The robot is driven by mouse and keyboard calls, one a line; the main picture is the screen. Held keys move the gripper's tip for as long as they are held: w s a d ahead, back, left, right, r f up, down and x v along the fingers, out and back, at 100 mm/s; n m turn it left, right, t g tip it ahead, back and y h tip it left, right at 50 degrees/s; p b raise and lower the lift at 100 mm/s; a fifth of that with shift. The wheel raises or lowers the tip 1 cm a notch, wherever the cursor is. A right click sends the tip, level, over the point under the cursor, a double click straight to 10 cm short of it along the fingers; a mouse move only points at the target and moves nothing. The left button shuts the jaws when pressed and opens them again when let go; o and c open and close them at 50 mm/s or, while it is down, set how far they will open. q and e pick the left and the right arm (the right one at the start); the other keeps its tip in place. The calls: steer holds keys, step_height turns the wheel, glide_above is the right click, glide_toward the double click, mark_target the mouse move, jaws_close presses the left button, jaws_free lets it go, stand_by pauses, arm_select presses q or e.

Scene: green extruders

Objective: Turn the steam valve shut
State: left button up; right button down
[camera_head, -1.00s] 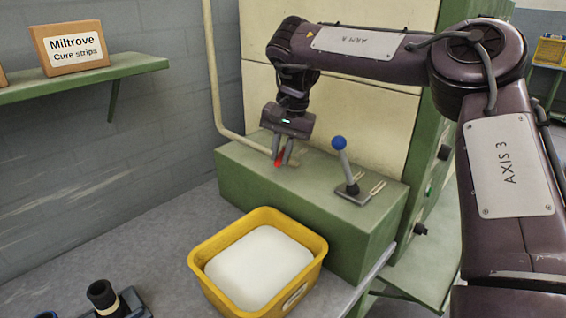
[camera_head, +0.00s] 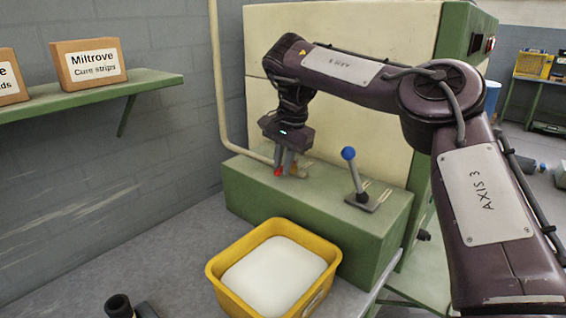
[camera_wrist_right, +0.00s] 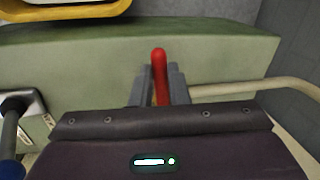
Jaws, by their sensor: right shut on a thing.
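The steam valve's red handle (camera_head: 278,171) shows at my right gripper, low at the left end of the green box's top. A brassy part of the valve (camera_head: 298,168) shows just right of the fingers. My right gripper (camera_head: 284,168) points down and is shut on the red handle. In the right wrist view the red handle (camera_wrist_right: 159,75) stands between the two grey fingers (camera_wrist_right: 160,90), its rounded end sticking out past them. The valve's body is mostly hidden by the gripper. My left gripper is not in view.
A blue-knobbed lever (camera_head: 349,154) stands on the green box (camera_head: 320,215) right of the gripper. A cream pipe (camera_head: 217,80) runs down the wall to the box. A yellow bin (camera_head: 216,284) with white contents stands in front. A shelf (camera_head: 95,97) holds cartons.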

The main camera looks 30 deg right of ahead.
steer(key=c, duration=1.4)
jaws_free()
steer(key=r+p, duration=0.1)
steer(key=r, duration=0.1)
steer(key=s+r+p, duration=0.1)
steer(key=r+p, duration=0.1)
steer(key=r, duration=0.1)
steer(key=r+p, duration=0.1)
steer(key=r, duration=0.1)
steer(key=shift+s+d+r+p, duration=0.25)
steer(key=shift+r+p, duration=0.05)
steer(key=shift+r, duration=0.05)
steer(key=shift+c, duration=0.4)
